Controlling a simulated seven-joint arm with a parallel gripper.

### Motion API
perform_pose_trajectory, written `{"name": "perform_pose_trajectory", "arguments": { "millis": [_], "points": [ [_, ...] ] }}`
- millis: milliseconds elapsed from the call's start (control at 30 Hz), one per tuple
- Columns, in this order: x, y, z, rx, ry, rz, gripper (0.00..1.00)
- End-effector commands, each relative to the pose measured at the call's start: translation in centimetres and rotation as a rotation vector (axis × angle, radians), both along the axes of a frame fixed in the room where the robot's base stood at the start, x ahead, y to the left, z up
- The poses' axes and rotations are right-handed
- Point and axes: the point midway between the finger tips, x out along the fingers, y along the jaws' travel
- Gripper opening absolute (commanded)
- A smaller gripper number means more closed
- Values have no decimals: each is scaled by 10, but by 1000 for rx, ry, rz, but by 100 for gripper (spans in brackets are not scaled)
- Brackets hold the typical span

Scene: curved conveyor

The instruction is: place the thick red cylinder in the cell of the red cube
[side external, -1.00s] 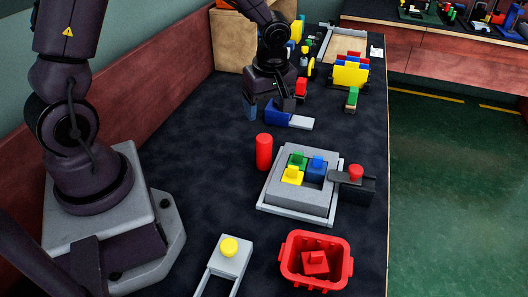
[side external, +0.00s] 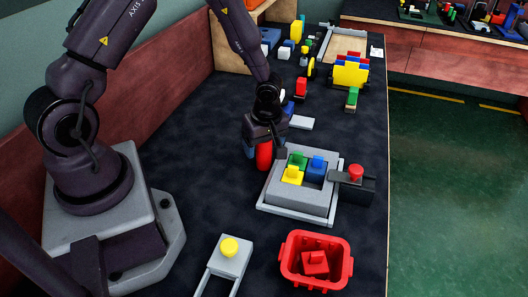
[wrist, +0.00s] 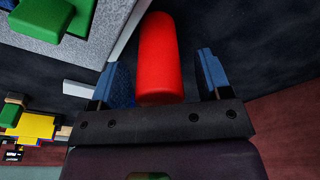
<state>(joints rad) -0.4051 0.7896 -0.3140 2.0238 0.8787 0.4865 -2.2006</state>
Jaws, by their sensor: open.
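The thick red cylinder (side external: 264,157) stands upright on the dark table, left of the grey square fixture (side external: 300,207). My gripper (side external: 265,151) is open above it, and its fingers come down on either side of the cylinder's upper part. In the wrist view the cylinder (wrist: 160,58) lies between the blue finger pads, with a gap on both sides. The grey fixture holds a green piece (side external: 297,158), a yellow piece (side external: 292,175) and a blue piece (side external: 317,168) in its middle. A red block with a knob (side external: 315,262) sits in the red crate.
The red crate (side external: 288,269) stands at the front right. A dark box with a red button (side external: 355,172) adjoins the fixture's right side. A yellow button (side external: 229,246) sits on a grey plate in front. Several coloured blocks stand farther back. The table left of the fixture is mostly clear.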

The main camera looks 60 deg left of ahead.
Motion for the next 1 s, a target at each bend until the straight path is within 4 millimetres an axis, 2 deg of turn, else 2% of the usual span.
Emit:
{"name": "perform_pose_trajectory", "arguments": {
  "millis": [167, 267, 400, 433, 467, 500, 767, 1000],
  "points": [
    [0, 0, 0, 1, -1, 0, 71],
    [0, 0, 0, 1, -1, 0, 52],
    [0, 0, 0, 0, -1, 0, 20],
    [0, 0, 0, 1, -1, 0, 15],
    [0, 0, 0, 0, -1, 0, 15],
    [0, 0, 0, 1, -1, 0, 11],
    [1, 0, 2, 1, -2, 0, 11],
    [1, 1, 25, 3, -5, 1, 11]
  ]
}}
